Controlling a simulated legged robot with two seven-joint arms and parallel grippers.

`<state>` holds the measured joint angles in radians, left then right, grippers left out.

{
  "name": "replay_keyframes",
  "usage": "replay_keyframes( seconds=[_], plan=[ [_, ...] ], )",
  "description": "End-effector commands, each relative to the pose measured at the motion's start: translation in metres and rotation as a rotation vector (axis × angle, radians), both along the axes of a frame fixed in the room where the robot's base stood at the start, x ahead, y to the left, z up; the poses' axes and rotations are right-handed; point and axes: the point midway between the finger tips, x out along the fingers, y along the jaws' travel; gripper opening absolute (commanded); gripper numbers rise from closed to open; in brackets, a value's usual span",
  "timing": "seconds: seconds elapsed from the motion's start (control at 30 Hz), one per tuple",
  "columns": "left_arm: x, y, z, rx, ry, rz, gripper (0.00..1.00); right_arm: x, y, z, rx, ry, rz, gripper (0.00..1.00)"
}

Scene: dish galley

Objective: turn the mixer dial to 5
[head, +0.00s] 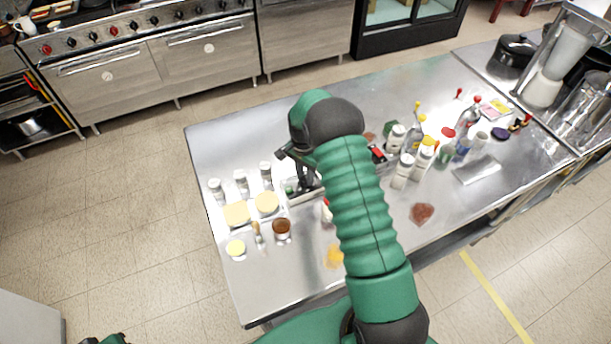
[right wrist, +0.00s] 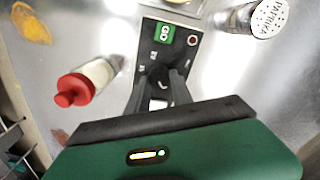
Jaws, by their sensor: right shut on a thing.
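The mixer's control panel (right wrist: 180,53) is a dark strip with a green switch (right wrist: 163,33), a red-ringed button (right wrist: 192,40) and small white marks. A black dial (right wrist: 155,71) sits between my right gripper's fingers (right wrist: 160,86) in the right wrist view. The gripper is shut on it; the fingers hide part of the dial and its scale. I cannot read which number the dial points to. In the head view my right gripper (head: 303,181) reaches down to the panel on the steel table, and my arm covers much of it.
A red-capped bottle (right wrist: 90,82) and a paprika shaker (right wrist: 258,18) stand close on either side of the panel. Several shakers, a brown bowl (head: 282,228) and yellow discs (head: 236,214) are on the left of the steel table (head: 265,285); bottles crowd the right.

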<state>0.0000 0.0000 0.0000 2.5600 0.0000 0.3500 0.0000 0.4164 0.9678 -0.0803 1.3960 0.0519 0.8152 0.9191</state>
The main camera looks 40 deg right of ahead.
Motion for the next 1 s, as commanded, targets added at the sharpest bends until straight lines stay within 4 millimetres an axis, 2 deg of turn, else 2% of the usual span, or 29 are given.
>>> replay_keyframes(
  seconds=[0.33, 0.8, 0.83, 1.0],
  plan=[
    [0.0000, 0.0000, -0.0018, 0.000, 0.000, 0.000, 0.36, 0.0018, 0.0037, 0.0010, 0.005, -0.001, -0.117, 0.00],
    [0.0000, 0.0000, -0.0019, 0.000, 0.000, 0.000, 0.36, 0.0029, 0.0047, 0.0013, 0.005, -0.003, -0.131, 0.00],
    [0.0000, 0.0000, -0.0019, 0.000, 0.000, 0.000, 0.36, 0.0030, 0.0048, 0.0013, 0.005, -0.003, -0.131, 0.28],
    [-0.0001, 0.0000, -0.0020, 0.000, 0.000, 0.000, 0.36, 0.0024, 0.0033, 0.0010, 0.004, -0.002, -0.131, 0.49]
  ],
)
